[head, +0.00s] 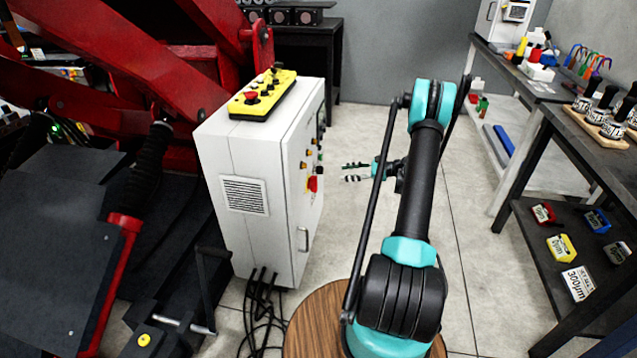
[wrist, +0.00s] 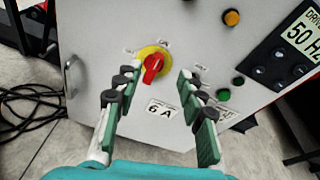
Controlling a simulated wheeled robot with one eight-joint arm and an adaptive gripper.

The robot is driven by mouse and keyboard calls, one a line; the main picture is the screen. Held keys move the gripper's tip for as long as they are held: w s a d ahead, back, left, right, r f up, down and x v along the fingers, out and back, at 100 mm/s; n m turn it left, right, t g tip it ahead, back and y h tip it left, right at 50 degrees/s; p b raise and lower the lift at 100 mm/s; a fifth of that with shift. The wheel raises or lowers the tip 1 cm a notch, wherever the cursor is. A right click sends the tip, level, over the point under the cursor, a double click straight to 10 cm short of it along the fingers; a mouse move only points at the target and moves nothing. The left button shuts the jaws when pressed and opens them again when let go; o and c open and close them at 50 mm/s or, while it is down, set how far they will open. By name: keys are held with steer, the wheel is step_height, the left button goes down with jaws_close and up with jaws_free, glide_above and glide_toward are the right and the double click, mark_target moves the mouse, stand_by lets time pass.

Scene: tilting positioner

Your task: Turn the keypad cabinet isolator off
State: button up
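A white cabinet (head: 250,160) stands left of centre, with a yellow push-button box on its top. Its right side face carries a red rotary isolator handle (head: 312,184). In the wrist view the red handle (wrist: 153,66) sits on a round yellow plate, its grip slanting from upper right to lower left. Small marks beside the plate are too small to read. A "6 A" label (wrist: 163,110) is below it. My gripper (head: 352,172) is open and empty, facing this side face with a gap. In the wrist view its fingertips (wrist: 158,74) appear on either side of the handle, not touching it.
Orange (wrist: 231,18) and green buttons (wrist: 223,94) and a "50 Hz" panel (wrist: 300,40) are right of the handle. A door pull (wrist: 70,76) is at left. Black cables (head: 265,300) run below the cabinet. Another small white cabinet (head: 490,22) stands on the right-hand bench.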

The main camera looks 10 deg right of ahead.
steer(key=d+f+m+y, duration=0.2)
steer(key=d+f, duration=0.3)
steer(key=f, duration=0.1)
steer(key=t, duration=0.1)
glide_toward(314, 184)
steer(key=w+x, duration=0.1)
steer(key=x, duration=0.7)
steer(key=shift+r+y, duration=0.4)
steer(key=shift+c, duration=0.5)
jaws_close()
